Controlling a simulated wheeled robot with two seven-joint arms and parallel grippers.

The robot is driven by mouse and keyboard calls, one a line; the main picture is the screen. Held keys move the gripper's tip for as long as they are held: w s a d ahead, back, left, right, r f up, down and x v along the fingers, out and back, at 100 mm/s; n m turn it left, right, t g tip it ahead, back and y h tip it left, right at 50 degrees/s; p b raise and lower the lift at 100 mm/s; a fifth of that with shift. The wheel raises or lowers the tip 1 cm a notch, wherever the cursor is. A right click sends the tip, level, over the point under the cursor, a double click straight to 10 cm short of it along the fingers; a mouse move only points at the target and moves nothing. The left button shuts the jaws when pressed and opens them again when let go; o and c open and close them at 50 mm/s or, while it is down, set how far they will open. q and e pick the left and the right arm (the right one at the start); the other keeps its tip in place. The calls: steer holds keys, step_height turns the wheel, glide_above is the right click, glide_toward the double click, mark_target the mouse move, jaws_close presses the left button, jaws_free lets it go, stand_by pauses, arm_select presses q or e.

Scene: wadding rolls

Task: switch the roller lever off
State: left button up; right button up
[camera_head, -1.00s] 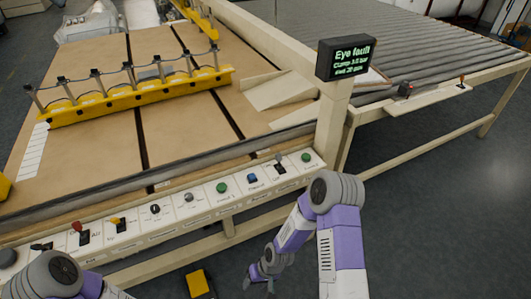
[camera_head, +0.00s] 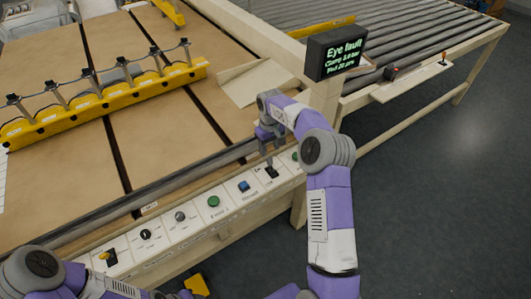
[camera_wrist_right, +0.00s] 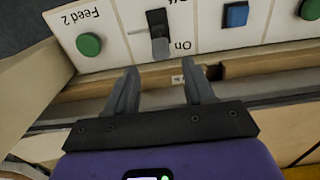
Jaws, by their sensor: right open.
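The lever (camera_wrist_right: 161,48) has a grey handle in a dark slot on the white control panel (camera_wrist_right: 200,30). In the right wrist view its handle shows beside the word "On", with the other label cut off at the top edge. In the head view the lever (camera_head: 271,173) is partly hidden by my gripper. My right gripper (camera_head: 268,152) is over the panel at the lever; in the wrist view its two fingers (camera_wrist_right: 160,70) are apart, with the lever beyond their tips and nothing between them. My left arm shows at the lower left, its gripper out of frame.
A green button (camera_wrist_right: 88,44) marked "Feed 2" and a blue button (camera_wrist_right: 235,14) flank the lever. The sign (camera_head: 337,52) reads "Eye fault" on a post right of the panel. A yellow clamp bar (camera_head: 105,100) crosses the table. The roller conveyor (camera_head: 400,35) lies behind.

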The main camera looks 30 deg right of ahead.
mark_target(270, 158)
step_height(270, 158, down, 6)
steer(key=shift+s+f+b, duration=0.15)
steer(key=shift+f+b, duration=0.1)
steer(key=shift+b, duration=0.2)
steer(key=c, duration=1)
